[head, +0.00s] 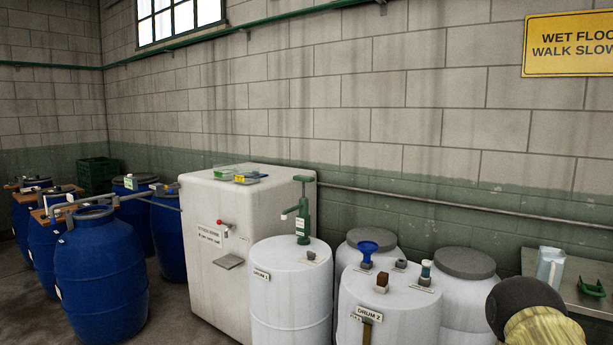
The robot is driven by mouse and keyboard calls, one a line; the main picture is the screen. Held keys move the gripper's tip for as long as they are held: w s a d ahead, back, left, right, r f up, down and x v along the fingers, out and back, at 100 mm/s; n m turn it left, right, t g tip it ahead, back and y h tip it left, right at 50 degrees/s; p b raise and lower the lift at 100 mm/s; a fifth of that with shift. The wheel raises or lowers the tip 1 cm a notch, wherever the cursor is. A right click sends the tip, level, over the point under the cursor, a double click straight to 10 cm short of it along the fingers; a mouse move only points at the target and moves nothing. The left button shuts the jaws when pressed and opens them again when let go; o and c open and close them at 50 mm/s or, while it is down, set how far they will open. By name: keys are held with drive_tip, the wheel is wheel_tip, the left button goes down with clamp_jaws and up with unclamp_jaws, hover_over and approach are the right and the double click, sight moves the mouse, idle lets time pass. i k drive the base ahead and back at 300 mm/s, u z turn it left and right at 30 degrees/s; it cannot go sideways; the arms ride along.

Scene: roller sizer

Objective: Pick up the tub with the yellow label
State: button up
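On top of the white cabinet (205,215) stand a few small, low containers side by side. One of them shows a small yellow patch (239,179), which may be the yellow label. It is too small to tell its shape or read any writing. A green-edged container (222,174) sits to its left, and another low piece lies to its right. My gripper is not in view, so whether it is open or shut does not show.
White drums stand right of the cabinet, one with a green hand pump (302,212). Drum 2 (370,312) carries small items. Blue barrels (100,265) stand left. A bench (572,268) holds a clear jug (550,268). A dark, rounded thing (522,300) fills the lower right corner.

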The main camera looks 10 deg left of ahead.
sight(246, 175)
drive_tip(key=i, duration=1.05)
drive_tip(key=u, duration=0.4)
